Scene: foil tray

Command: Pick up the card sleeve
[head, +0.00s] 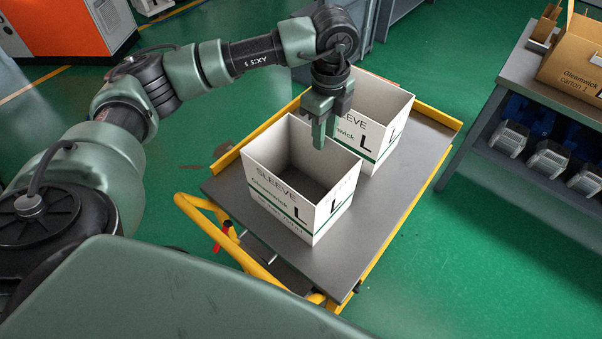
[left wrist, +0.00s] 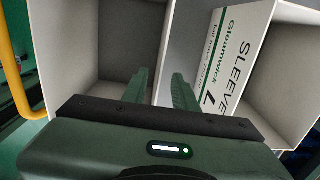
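Two open-topped white card sleeves with green stripes and printed lettering stand upright on a cart. The near sleeve (head: 272,198) is in the middle of the head view, and the far sleeve (head: 372,138) is just behind it. My left gripper (head: 320,135) points down at the near sleeve's back wall. In the left wrist view, the fingers of my left gripper (left wrist: 161,88) are apart, one on each side of the near sleeve's wall (left wrist: 128,40). The far sleeve's printed face (left wrist: 232,60) is to the right. I cannot tell whether the fingers touch the wall. My right gripper is not seen.
The cart (head: 325,268) has a grey top and yellow rails. A workbench (head: 515,75) at right carries a cardboard carton (head: 575,60), with several grey-and-blue units on its lower shelf. An orange-and-white cabinet (head: 85,28) stands at the back left. Green floor lies open around the cart.

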